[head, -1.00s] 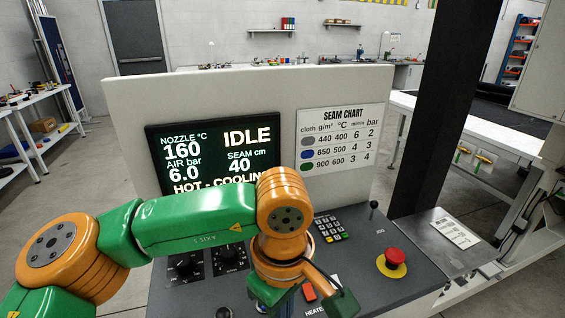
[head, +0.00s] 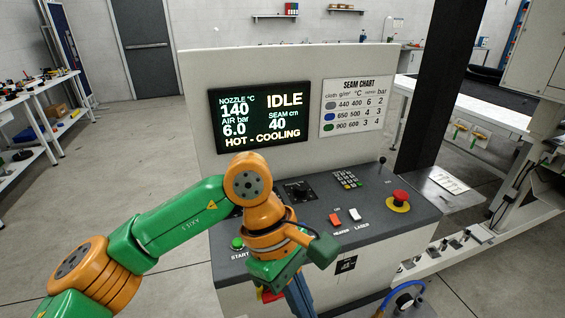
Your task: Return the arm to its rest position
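My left arm, green and orange, comes in from the lower left and bends at an orange joint in front of the control console (head: 400,218). Its wrist and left gripper (head: 285,292) hang low before the console's front edge, pointing down. The fingers are mostly hidden or cut off by the bottom edge, so I cannot tell whether they are open or shut. The display (head: 262,118) on the upright panel reads IDLE, nozzle 140 °C, air 6.0 bar, seam 40 cm, HOT - COOLING. My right gripper is not in view.
The console top has a green START button (head: 237,243), a dial (head: 298,190), a keypad (head: 348,179), heater and laser switches (head: 335,219) and a red stop button (head: 399,197). A dark post (head: 442,85) stands to the right. Open floor lies at left.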

